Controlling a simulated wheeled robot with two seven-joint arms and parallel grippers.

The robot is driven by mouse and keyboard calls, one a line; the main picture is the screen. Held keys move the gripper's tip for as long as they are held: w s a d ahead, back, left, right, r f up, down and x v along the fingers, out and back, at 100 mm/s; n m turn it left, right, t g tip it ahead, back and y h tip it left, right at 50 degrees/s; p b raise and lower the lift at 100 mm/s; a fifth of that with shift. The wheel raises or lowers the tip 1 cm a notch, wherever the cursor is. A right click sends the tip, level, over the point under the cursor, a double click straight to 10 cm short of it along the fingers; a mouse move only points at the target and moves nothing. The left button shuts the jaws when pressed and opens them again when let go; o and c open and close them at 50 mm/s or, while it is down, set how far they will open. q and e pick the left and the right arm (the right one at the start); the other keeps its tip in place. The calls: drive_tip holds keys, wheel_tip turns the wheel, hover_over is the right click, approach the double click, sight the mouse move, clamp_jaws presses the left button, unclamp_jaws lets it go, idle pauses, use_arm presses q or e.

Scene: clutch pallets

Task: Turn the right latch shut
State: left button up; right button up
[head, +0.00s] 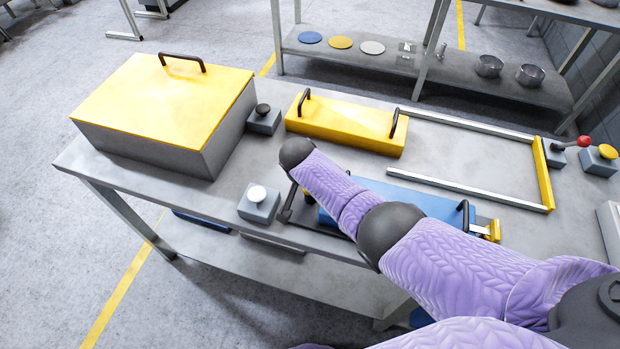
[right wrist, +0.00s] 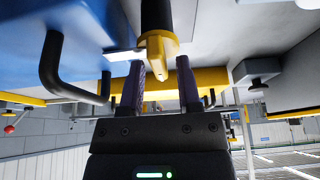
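The blue pallet (head: 420,197) lies on the bench with a black handle (head: 465,212) at its right end. A yellow latch piece (head: 492,230) sits beside that end. In the right wrist view, my right gripper (right wrist: 163,66) has its two fingers apart, one on each side of a yellow latch (right wrist: 157,50) with a dark round bar. I cannot tell whether they touch it. The blue pallet and a black handle (right wrist: 52,78) are beside it. My right arm hides the gripper in the head view, so which end it is at is unclear there. My left gripper is not in view.
A yellow pallet (head: 340,122) and an empty rail frame (head: 470,187) lie behind the blue pallet. A yellow-lidded box (head: 165,95) stands at the left. Grey boxes with a black knob (head: 263,119) and a white knob (head: 258,204) stand nearby. A red-knobbed lever (head: 583,141) is far right.

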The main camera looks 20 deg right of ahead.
drive_tip(key=shift+o, duration=0.4)
drive_tip(key=p+v, duration=0.6)
drive_tip(key=v, duration=0.4)
drive_tip(key=shift+p, duration=0.4)
drive_tip(key=shift+f, duration=0.1)
